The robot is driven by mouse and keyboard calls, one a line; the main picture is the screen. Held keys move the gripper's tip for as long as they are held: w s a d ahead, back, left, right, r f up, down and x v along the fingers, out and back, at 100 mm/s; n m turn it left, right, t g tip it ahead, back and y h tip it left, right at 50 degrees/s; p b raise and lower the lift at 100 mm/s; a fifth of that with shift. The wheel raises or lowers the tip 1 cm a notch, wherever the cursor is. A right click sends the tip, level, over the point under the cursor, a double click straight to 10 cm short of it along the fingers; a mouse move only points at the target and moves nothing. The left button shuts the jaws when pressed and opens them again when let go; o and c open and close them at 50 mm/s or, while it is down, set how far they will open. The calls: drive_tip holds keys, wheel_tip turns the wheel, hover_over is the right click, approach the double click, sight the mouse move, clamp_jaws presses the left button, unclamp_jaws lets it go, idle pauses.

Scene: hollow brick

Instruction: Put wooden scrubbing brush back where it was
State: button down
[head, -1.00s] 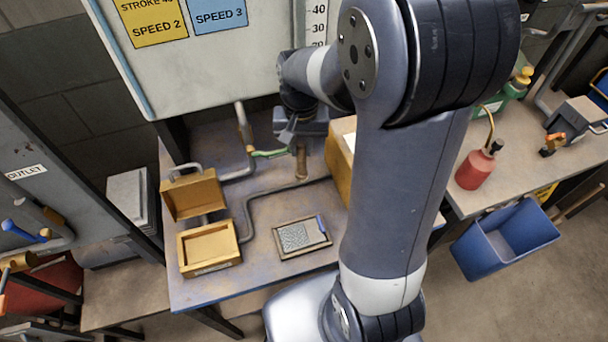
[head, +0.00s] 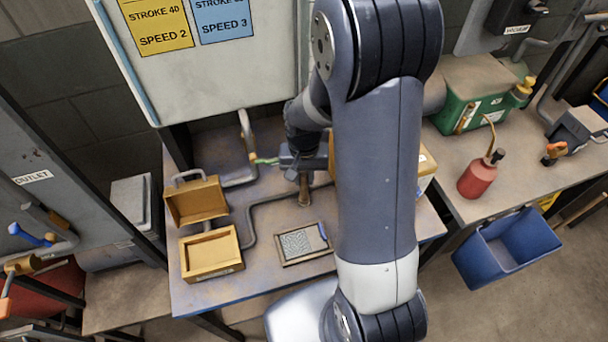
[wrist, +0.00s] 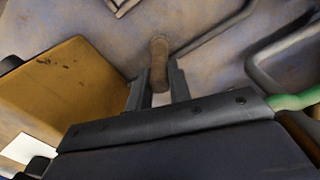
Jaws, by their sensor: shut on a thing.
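The wooden scrubbing brush (head: 304,190) is a narrow brown piece hanging below my gripper (head: 303,174), over the workbench (head: 265,285). In the wrist view the brush (wrist: 158,65) shows as a rounded brown stick between the two dark fingers of my gripper (wrist: 156,88). The fingers are shut on it. Its lower end points to the bench top, and I cannot tell whether it touches. In the head view the brush is behind the grey textured tray (head: 303,244) and left of the yellow box (head: 427,165). My arm hides part of that box.
A bent grey pipe (head: 250,225) runs along the bench beside the brush. A green hose end (head: 264,160) is close to my gripper. A machine panel (head: 235,75) rises behind.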

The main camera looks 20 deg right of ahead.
drive_tip(key=c, duration=1.3)
unclamp_jaws()
drive_tip(key=shift+f, duration=0.15)
wheel_tip(320, 180, up, 12)
drive_tip(key=shift+r+b, duration=0.2)
drive_tip(key=shift+b, duration=0.25)
